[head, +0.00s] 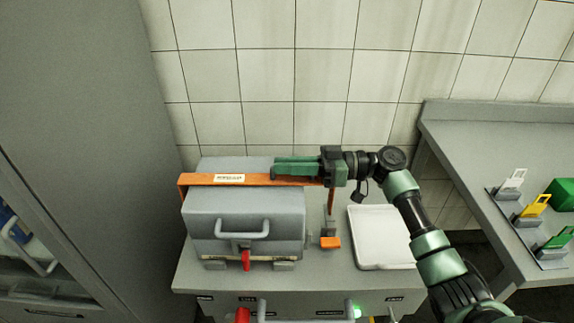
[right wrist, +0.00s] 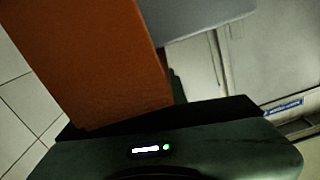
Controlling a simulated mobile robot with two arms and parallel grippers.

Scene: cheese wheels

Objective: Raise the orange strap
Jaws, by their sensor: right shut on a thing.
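The orange strap (head: 200,180) is a flat band with a white label, running level across the grey box (head: 250,203). Its left end bends down beside the box, and an orange upright shows at the right. My right gripper (head: 277,167) comes in from the right, its green fingers lying along the strap, right of the label. It is shut on the strap, which fills the upper left of the right wrist view (right wrist: 95,55). The fingers partly hide the strap's right half. My left gripper is not in view.
The box has a front handle (head: 242,229) and a red latch (head: 245,260). An orange block (head: 330,242) and a white tray (head: 384,262) are to its right. A side table (head: 480,140) holds coloured tags. A grey cabinet (head: 75,90) stands left.

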